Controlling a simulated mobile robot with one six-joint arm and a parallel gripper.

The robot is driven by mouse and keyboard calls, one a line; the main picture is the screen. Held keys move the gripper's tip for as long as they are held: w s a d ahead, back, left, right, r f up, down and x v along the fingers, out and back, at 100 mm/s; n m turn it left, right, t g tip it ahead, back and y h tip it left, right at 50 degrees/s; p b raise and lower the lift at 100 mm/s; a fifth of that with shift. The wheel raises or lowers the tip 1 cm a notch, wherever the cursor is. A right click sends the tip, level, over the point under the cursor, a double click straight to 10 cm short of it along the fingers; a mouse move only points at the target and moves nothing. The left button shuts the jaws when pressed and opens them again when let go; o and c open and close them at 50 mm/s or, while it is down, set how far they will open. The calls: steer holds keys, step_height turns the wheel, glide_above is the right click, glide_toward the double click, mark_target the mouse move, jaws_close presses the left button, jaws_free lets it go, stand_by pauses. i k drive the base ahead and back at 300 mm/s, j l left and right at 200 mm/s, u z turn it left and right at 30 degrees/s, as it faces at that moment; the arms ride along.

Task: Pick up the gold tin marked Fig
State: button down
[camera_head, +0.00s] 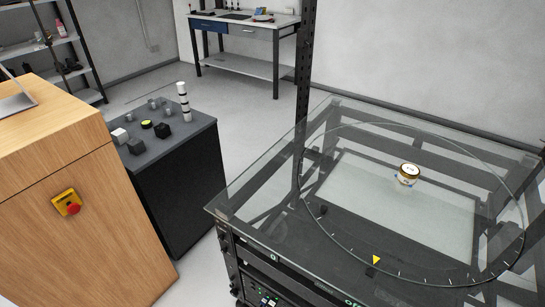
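My gripper is not in view.
The glass top lies on a black rack frame (232,250), with a black upright post (305,60) at its far left. A yellow triangle marker (376,260) is at the circle's front edge. Left are a dark cabinet (190,190) with small objects and a wooden cabinet (100,215) with a red button.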

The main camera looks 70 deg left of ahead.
mark_target(408, 173)
steer(key=u, duration=1.4)
steer(key=i+j+z, duration=0.15)
steer(key=i+j, duration=0.15)
steer(key=i, duration=0.15)
steer(key=i+j+z, duration=0.1)
steer(key=i+j, duration=0.25)
steer(key=i, duration=0.05)
